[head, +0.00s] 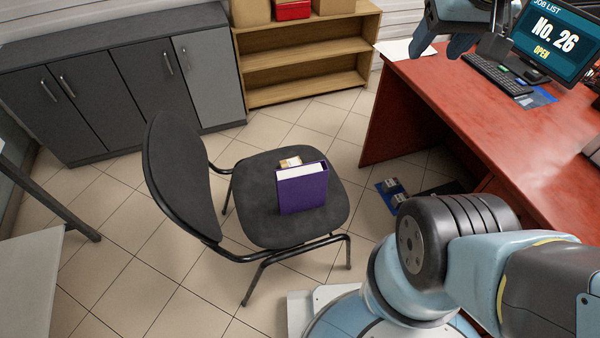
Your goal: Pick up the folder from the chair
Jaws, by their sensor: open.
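A purple folder (303,192) with white page edges along its top stands upright on the seat of a black chair (257,218). A small tan and white item (290,162) shows just behind the folder and is partly hidden by it. My gripper (438,48) is at the top right, over the far end of the red desk, well apart from the chair and folder. Its two blue-grey fingers are spread and nothing shows between them. Its upper part is cut off by the frame edge.
The red desk (440,85) holds a keyboard (497,76) and a monitor (556,42). Grey cabinets (150,75) and a wooden shelf (300,60) line the back. A pale table (28,270) stands at left. Small items (392,190) lie under the desk. Tiled floor surrounds the chair.

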